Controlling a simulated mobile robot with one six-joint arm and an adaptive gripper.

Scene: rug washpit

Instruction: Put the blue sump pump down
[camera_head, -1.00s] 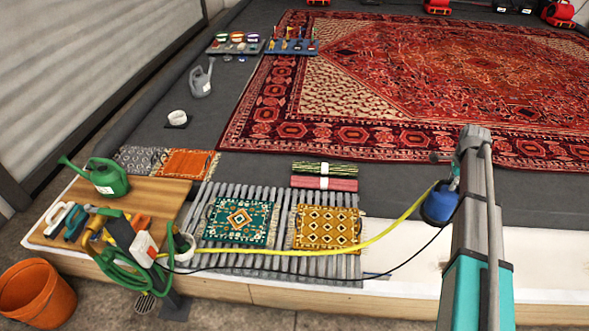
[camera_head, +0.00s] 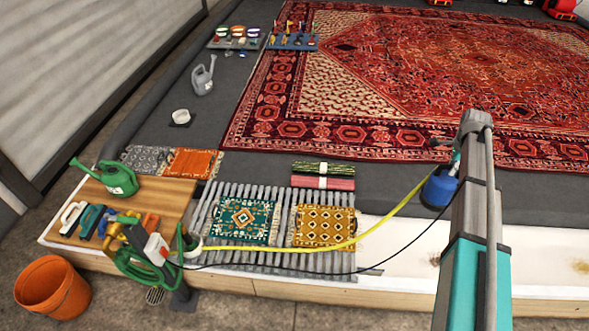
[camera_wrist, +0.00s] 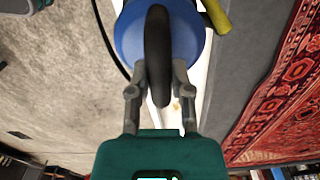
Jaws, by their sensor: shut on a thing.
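The blue sump pump (camera_head: 438,190) hangs beside my arm at the right in the head view, with a yellow hose (camera_head: 325,247) and a black cord (camera_head: 345,272) running left from it. In the wrist view the pump (camera_wrist: 131,38) fills the top centre, and its dark handle (camera_wrist: 157,60) stands between my fingers. My gripper (camera_wrist: 160,85) is shut on that handle. In the head view my arm hides the fingertips and part of the pump. I cannot tell whether the pump's base touches anything.
A pale ledge (camera_head: 400,262) runs along the front, bare near the pump. Behind it lies dark floor (camera_head: 400,190) and a large red rug (camera_head: 400,75). A slatted rack (camera_head: 230,262) holds two small rugs. A wooden board (camera_head: 165,193) with tools and an orange bucket (camera_head: 52,288) are left.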

